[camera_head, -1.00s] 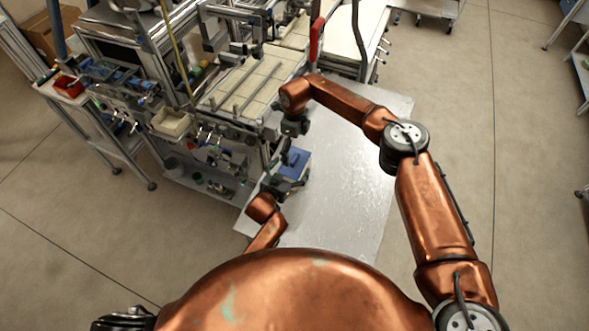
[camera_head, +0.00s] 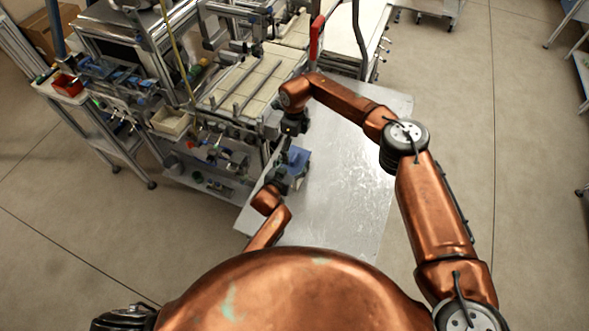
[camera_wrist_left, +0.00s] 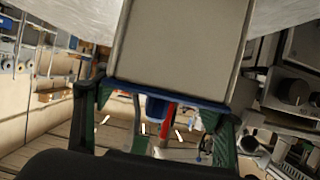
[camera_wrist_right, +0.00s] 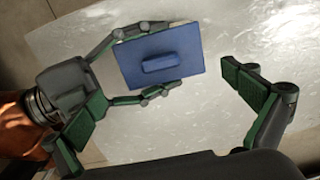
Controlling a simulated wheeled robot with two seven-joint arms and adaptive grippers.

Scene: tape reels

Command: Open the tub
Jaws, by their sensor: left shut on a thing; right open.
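The tub is a grey box (camera_wrist_left: 180,45) with a blue lid (camera_wrist_right: 160,58) that has a raised blue handle (camera_wrist_right: 168,62) on top. It is at the left side of the metal table and shows in the head view (camera_head: 297,157), partly hidden by my left gripper. My left gripper (camera_head: 287,172) is shut on the tub from its side; in the right wrist view its fingers (camera_wrist_right: 146,62) lie along two opposite sides of the tub. My right gripper (camera_wrist_right: 165,107) is open and empty above the tub, its fingers wide apart. In the head view it shows beyond the tub (camera_head: 291,134).
The metal table (camera_head: 350,180) is bare to the right of the tub. A machine bench with rails (camera_head: 245,85) stands close to the left and back. A red bin (camera_head: 70,86) and a beige bin (camera_head: 170,121) are further left.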

